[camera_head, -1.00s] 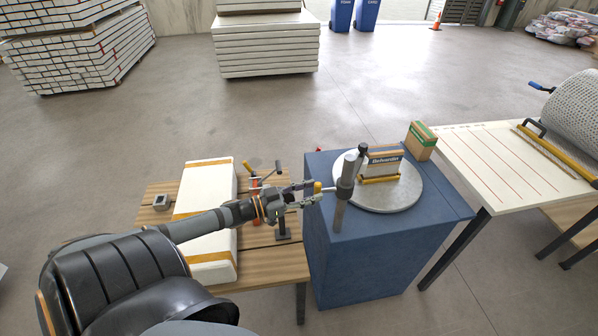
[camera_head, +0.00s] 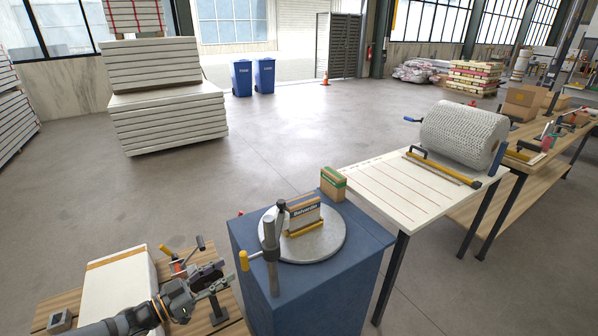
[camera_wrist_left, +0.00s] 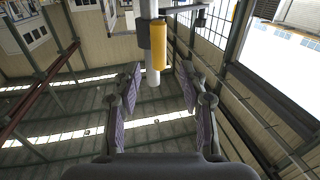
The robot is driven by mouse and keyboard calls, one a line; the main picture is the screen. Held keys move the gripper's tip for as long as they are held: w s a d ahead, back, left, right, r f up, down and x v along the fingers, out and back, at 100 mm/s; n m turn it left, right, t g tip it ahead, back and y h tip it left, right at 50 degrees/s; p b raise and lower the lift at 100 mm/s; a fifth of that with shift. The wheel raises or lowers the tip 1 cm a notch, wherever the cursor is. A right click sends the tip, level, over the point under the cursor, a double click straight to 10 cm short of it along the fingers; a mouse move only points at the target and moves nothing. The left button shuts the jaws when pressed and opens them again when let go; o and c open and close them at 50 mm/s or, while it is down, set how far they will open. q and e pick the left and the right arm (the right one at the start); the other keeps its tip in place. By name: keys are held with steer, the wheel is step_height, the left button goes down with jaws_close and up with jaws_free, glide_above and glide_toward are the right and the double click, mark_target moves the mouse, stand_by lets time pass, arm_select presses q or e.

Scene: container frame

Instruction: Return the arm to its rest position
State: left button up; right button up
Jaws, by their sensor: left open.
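My left gripper (camera_head: 221,277) is open and empty, at the lower left of the head view. It hangs over the right side of the wooden table, just left of the yellow-tipped handle (camera_head: 244,260) on the grey post (camera_head: 270,252). A small gap shows between fingertips and handle. In the left wrist view, the fingers (camera_wrist_left: 160,75) are spread apart, with a yellow grip (camera_wrist_left: 156,45) and a pale post beyond them. The post stands at the edge of the round grey plate (camera_head: 325,248), which carries a labelled box (camera_head: 304,212). My right gripper is out of view.
The blue cabinet (camera_head: 350,268) stands right of the gripper. On the wooden table (camera_head: 68,302) are a white block (camera_head: 118,285) and dark-handled tools near my gripper. A green-and-brown box (camera_head: 333,183) and a white table (camera_head: 375,200) with a mesh drum (camera_head: 462,135) lie farther right.

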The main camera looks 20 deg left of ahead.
arm_select(q)
steer(key=s+d+f+n+g+y, duration=0.3)
steer(key=d+f+g+y, duration=0.2)
steer(key=d+f+y, duration=0.35)
steer(key=s+d+n+g+y, duration=0.1)
steer(key=s+d+n+g, duration=0.15)
steer(key=s+g, duration=0.65)
step_height(320, 180, down, 23)
steer(key=s+a, duration=0.2)
steer(key=s, duration=0.1)
steer(key=s+a+f, duration=0.1)
steer(key=s+f, duration=1.8)
steer(key=shift+s+f+g, duration=0.3)
steer(key=shift+s, duration=0.1)
steer(key=shift+a, duration=0.15)
